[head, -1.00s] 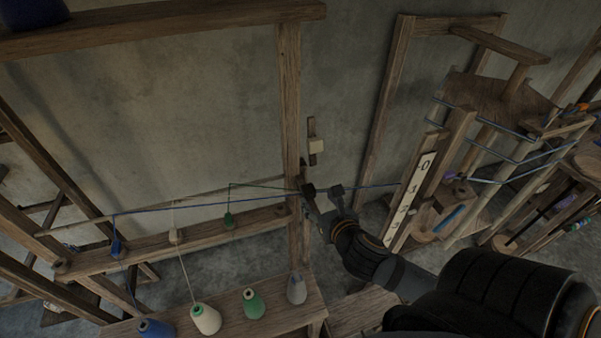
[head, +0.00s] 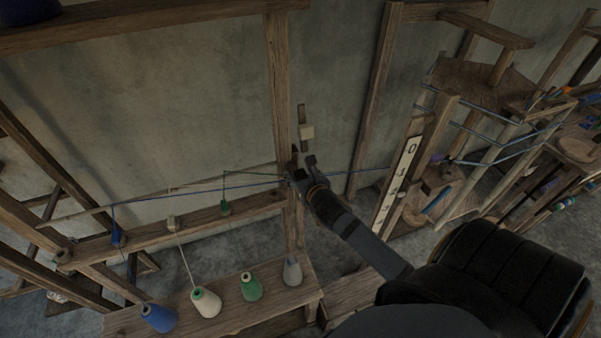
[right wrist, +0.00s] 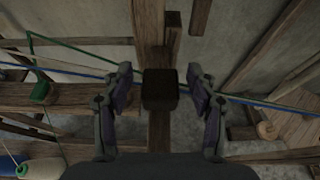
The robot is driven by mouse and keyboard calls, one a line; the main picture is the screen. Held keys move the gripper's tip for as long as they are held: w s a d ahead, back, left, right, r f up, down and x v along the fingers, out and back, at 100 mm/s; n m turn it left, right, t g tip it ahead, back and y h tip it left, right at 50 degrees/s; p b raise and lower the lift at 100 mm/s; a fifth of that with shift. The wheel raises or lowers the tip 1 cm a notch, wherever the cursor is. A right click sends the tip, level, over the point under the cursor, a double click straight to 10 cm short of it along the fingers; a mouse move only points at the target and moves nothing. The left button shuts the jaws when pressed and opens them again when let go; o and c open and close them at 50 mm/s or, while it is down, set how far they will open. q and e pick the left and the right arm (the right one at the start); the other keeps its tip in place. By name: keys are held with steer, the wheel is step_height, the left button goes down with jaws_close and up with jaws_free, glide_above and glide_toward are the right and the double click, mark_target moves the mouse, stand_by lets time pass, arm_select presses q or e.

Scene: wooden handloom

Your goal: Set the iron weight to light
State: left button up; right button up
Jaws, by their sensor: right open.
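A dark squared block, which looks like the iron weight (right wrist: 160,90), shows in the right wrist view between my fingers, in front of a wooden post (right wrist: 149,25). My right gripper (right wrist: 160,95) is open, with one finger on each side of the block. I cannot tell whether either finger touches it. In the head view my right gripper (head: 302,166) is at the same post (head: 278,85), and its fingers largely hide the block. No light or heavy marking is readable on the post. My left gripper is not in view.
Blue thread (head: 355,170) and green thread (head: 240,172) run close by. Cones, including a white one (head: 206,303), stand on a lower shelf. A numbered board (head: 397,185) is to the right.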

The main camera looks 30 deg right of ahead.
steer(key=shift+c, duration=1.6)
steer(key=c, duration=0.5)
jaws_close()
steer(key=shift+w+d, duration=0.2)
steer(key=shift+w, duration=0.55)
steer(key=shift+w+d, duration=0.2)
steer(key=shift+w, duration=0.55)
steer(key=shift+w+d, duration=0.2)
steer(key=shift+w, duration=0.55)
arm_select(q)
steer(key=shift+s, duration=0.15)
arm_select(e)
steer(key=shift+r, duration=0.1)
steer(key=shift+o, duration=1.8)
jaws_free()
steer(key=o, duration=0.5)
steer(key=shift+w, duration=0.1)
steer(key=shift+c, duration=0.2)
